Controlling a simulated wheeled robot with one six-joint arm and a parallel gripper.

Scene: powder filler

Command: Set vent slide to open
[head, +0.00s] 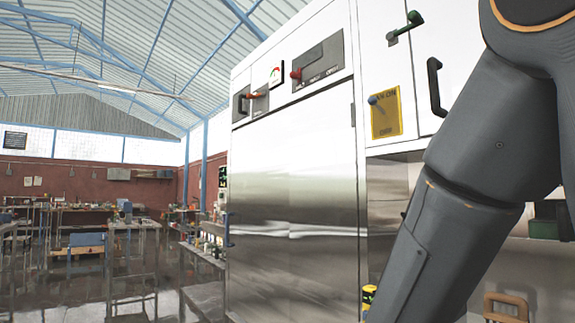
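A tall white and steel machine (292,190) carries several controls, and I cannot read for sure which is the vent slide. A red knob (296,74) sits at the left end of a dark grey plate (322,58), with small dark labels beneath it. A green-knobbed lever (414,18) is at upper right. A blue knob (374,99) sits on a yellow panel (392,117). My gripper is out of view; only my arm shows at right.
A black pull handle (436,87) sticks out at right. My arm hides part of the machine's right side. Workbenches (136,226) stand far left, with open floor around them.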

